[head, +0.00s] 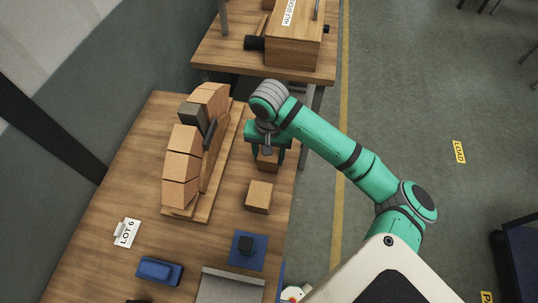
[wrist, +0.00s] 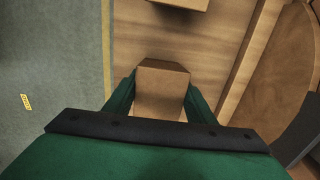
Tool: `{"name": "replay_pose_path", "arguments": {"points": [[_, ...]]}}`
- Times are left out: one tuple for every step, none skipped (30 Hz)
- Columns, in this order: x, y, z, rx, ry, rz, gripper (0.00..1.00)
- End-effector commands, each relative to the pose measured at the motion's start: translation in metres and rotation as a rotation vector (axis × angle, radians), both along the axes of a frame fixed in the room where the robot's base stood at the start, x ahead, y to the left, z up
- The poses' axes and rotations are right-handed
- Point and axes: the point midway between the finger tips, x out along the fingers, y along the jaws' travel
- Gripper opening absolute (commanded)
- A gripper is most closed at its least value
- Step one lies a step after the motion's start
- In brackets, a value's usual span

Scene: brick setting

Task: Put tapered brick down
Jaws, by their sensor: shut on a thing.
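My gripper (head: 267,153) is shut on a tapered brick (head: 267,163), near the right edge of the wooden table. In the wrist view the tan tapered brick (wrist: 162,88) sits between the two green fingers. I cannot tell whether its underside touches the table. A second tan brick (head: 258,196) rests on the table just nearer to me, apart from the held one; its edge shows at the top of the wrist view (wrist: 182,4). An arch of tan bricks (head: 181,166) stands on a wooden board (head: 205,212) to the left, with a dark grey block (head: 192,115) in it.
A blue mat (head: 238,262) with a dark block on it, a blue object (head: 160,270), a grey tray (head: 230,288) and a LOT 6 card (head: 127,233) are at the near end. Another table (head: 220,62) with a wooden box stands behind.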

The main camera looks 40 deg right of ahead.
Motion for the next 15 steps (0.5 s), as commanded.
{"name": "replay_pose_path", "arguments": {"points": [[-0.0002, -0.0006, -0.0011, -0.001, 0.001, 0.0, 0.19], [-0.0001, -0.0005, -0.0012, -0.001, -0.001, 0.0, 0.19], [-0.0002, -0.0007, -0.0012, -0.001, -0.001, -0.001, 0.19], [-0.0003, -0.0008, -0.0011, -0.001, -0.001, -0.001, 0.19], [-0.0004, -0.001, -0.001, 0.0, 0.0, -0.001, 0.19], [-0.0004, -0.001, -0.001, 0.0, 0.0, -0.001, 0.19], [-0.0004, -0.001, -0.001, 0.0, 0.0, -0.001, 0.19], [-0.0003, -0.0008, -0.0012, 0.0, 0.0, -0.001, 0.19], [-0.0001, -0.0003, -0.002, 0.001, -0.001, -0.001, 0.19], [-0.0001, -0.0002, -0.0028, 0.001, 0.0, 0.0, 0.19], [-0.0001, -0.0001, -0.0037, 0.001, 0.0, 0.0, 0.19], [-0.0001, 0.0, -0.0045, 0.001, 0.0, 0.0, 0.52], [-0.0001, -0.0002, -0.0042, 0.001, 0.0, 0.0, 0.59], [-0.0001, -0.0002, -0.0041, 0.001, 0.0, 0.0, 0.67], [-0.0001, -0.0002, -0.0041, 0.001, 0.001, 0.0, 0.69]]}}
